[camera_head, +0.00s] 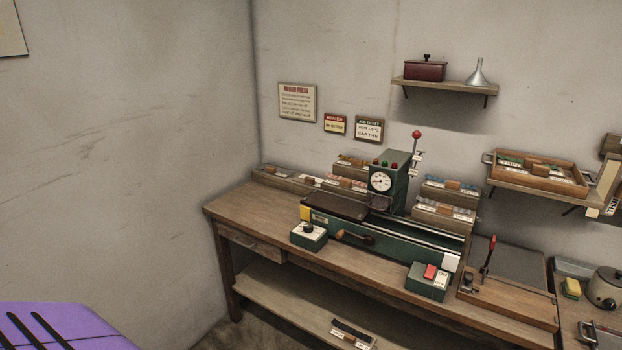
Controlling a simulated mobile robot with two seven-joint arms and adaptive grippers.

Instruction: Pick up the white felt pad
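I cannot pick out a white felt pad for certain in the head view. A small white patch (450,262) shows at the right end of the green machine (380,230), but I cannot tell what it is. The machine stands on a wooden workbench (240,208) and has a round dial and a red-knobbed lever. Neither of my grippers is in view.
Boxes of small items (448,190) line the back of the bench. Green control boxes (309,236) sit in front. A wall shelf (445,86) holds a dark red box and a funnel. A wooden tray (540,174) and a pot (606,288) are at right.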

